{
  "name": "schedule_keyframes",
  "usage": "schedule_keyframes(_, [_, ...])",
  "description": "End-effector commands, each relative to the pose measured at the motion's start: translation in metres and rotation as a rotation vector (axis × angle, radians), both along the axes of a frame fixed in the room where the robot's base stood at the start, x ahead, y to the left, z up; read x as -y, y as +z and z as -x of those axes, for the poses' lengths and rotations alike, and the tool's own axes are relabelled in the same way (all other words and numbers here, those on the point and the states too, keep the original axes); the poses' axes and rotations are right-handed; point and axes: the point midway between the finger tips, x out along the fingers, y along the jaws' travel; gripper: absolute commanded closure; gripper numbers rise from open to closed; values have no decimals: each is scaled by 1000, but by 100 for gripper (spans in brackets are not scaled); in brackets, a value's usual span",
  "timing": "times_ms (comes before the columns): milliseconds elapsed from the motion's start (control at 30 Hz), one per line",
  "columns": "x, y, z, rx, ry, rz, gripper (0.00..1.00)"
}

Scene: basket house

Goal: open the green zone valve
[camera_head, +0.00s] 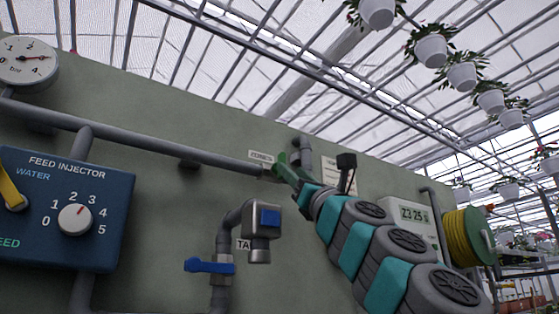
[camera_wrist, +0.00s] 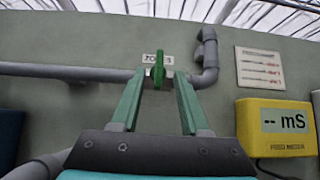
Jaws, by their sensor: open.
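The green zone valve (camera_wrist: 159,66) is on the grey wall pipe (camera_wrist: 105,73), under a small white label that it partly covers. In the wrist view its handle looks upright, across the line of the pipe. My gripper (camera_wrist: 159,76) is open, with one green finger on each side of the handle and a visible gap on both sides. I cannot tell from the wrist view whether the fingertips reach the handle's depth. In the head view my gripper (camera_head: 289,172) is at the pipe's right end, where its green fingers and the valve are hard to tell apart.
A tap with a blue lever (camera_head: 209,265) and a blue-faced fitting (camera_head: 264,221) is below left of my gripper. The feed injector box (camera_head: 70,208) is at left. A yellow meter (camera_wrist: 276,128), a white notice (camera_wrist: 261,68) and a hose reel (camera_head: 468,237) are at right.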

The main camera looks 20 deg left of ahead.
Motion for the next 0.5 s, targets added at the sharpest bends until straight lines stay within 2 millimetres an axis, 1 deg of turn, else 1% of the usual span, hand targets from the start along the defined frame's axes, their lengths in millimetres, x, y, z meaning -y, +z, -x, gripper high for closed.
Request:
schedule_keyframes(33, [-6,8,-5,-1,-2,4,55])
schedule_keyframes(200, [-18,25,-13,1,-1,6,55])
schedule_keyframes(400, [-28,38,-23,0,0,4,55])
schedule_keyframes(500, [-31,41,-26,-1,1,4,55])
